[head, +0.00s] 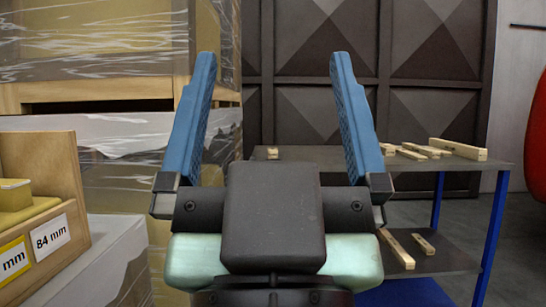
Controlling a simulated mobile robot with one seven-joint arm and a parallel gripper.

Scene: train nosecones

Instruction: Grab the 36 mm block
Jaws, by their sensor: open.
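My gripper (271,118) is in the middle of the head view, its two blue fingers spread wide apart and pointing up. Nothing is between the fingers. At the left edge a wooden rack (62,165) holds a yellow block (14,195). No label reading 36 mm is visible, so I cannot tell which block is the 36 mm one.
A dark table with blue legs (493,225) stands at the right behind my gripper, with several wooden pieces (458,149) on top and more on its lower shelf (398,250). Plastic-wrapped crates (110,50) fill the left back. A red object (538,135) is at the right edge.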

